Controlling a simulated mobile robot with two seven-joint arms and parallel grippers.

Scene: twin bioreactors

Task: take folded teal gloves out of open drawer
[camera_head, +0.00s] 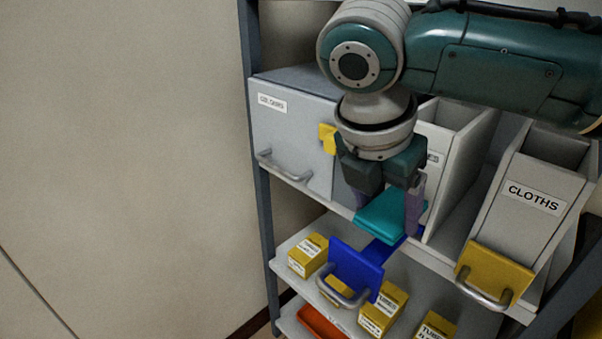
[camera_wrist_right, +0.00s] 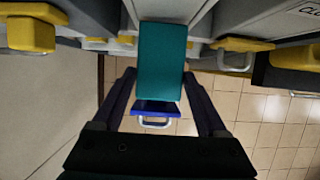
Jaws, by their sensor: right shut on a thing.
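The folded teal gloves (camera_head: 383,217) are a flat block between the fingers of my right gripper (camera_head: 388,207). They also show in the right wrist view (camera_wrist_right: 162,60), with one finger along each side. My right gripper is shut on them and holds them at the open drawer. The drawer has a blue front (camera_head: 355,273) with a grey handle, which shows below the gloves in the right wrist view (camera_wrist_right: 156,108). The gloves and gripper hide most of the drawer's inside. I cannot tell whether the gloves are clear of the drawer. My left gripper is not in view.
A grey labelled cabinet (camera_head: 290,125) with a handle stands left of the gripper. A bin marked CLOTHS (camera_head: 533,197) with a yellow front stands to the right. Several yellow boxes (camera_head: 308,254) sit on the shelf below. An orange tray (camera_head: 320,322) is lower down.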

